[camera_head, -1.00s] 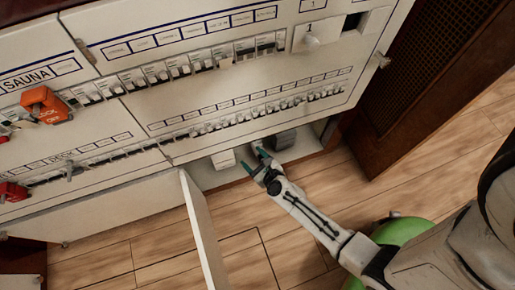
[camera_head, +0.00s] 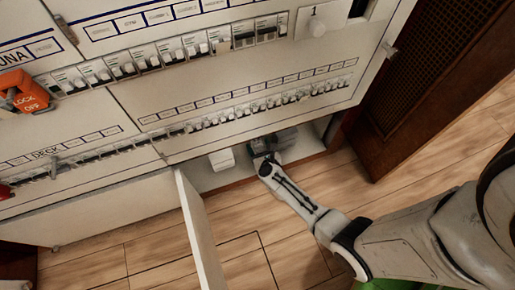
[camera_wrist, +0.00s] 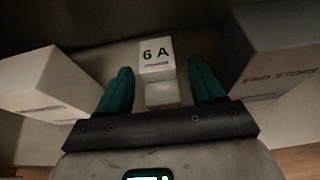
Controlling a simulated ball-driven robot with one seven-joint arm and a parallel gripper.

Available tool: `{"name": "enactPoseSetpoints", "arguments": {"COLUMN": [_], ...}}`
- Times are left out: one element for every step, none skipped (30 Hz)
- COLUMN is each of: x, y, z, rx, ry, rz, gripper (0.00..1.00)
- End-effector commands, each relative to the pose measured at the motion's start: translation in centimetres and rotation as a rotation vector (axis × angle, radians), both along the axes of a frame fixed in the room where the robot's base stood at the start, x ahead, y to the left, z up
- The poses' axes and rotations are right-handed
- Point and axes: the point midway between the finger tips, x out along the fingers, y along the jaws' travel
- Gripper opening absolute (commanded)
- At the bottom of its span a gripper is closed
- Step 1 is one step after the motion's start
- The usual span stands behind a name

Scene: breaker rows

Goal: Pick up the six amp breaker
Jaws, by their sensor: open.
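The six amp breaker (camera_wrist: 156,62) is a small white block marked "6 A". It stands in the low compartment under the breaker panel, seen in the wrist view just beyond and between my fingertips. In the head view my arm hides it. My gripper (camera_wrist: 160,85) is open, with one teal finger on each side of the breaker's near part. I cannot tell whether either finger touches it. In the head view my gripper (camera_head: 264,156) reaches into the compartment.
A white box (camera_wrist: 45,85) stands left of the breaker and a grey box (camera_wrist: 265,60) marked "END STOPS" stands right, close to my fingers. An open door panel (camera_head: 200,230) stands left of my arm. The breaker panel (camera_head: 235,85) is above, with an orange lockout (camera_head: 22,92).

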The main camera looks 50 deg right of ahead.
Motion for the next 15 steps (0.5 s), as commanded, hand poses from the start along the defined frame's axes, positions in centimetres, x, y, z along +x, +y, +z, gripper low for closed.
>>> {"name": "enactPoseSetpoints", "arguments": {"x": [0.56, 0.85, 1.12, 1.24, 1.33, 1.43, 1.47, 1.49, 1.49, 1.48, 1.48, 1.48, 1.48, 1.47, 1.47], "y": [-0.39, -0.57, -0.76, -0.85, -0.92, -0.98, -1.01, -1.02, -1.02, -1.02, -1.02, -1.01, -1.01, -1.01, -1.0], "z": [-0.61, -0.67, -0.76, -0.84, -0.88, -0.88, -0.86, -0.83, -0.8, -0.79, -0.78, -0.77, -0.77, -0.77, -0.77], "rx": [0.0, -0.001, -0.001, -0.001, 0.0, 0.0, 0.0, 0.0, 0.0, 0.0, 0.0, 0.0, 0.0, 0.0, 0.0], "ry": [0.0, -0.001, -0.001, 0.001, 0.001, 0.001, 0.001, 0.001, 0.001, 0.001, 0.001, 0.001, 0.001, 0.001, 0.001], "rz": [-0.001, 0.0, 0.0, 0.0, 0.001, 0.001, 0.001, 0.001, 0.001, 0.001, 0.001, 0.001, 0.001, 0.001, 0.001], "gripper": [0.67, 0.67, 0.67, 0.67, 0.67, 0.67, 0.67, 0.67, 0.67, 0.67, 0.67, 0.67, 0.67, 0.64, 0.6]}}
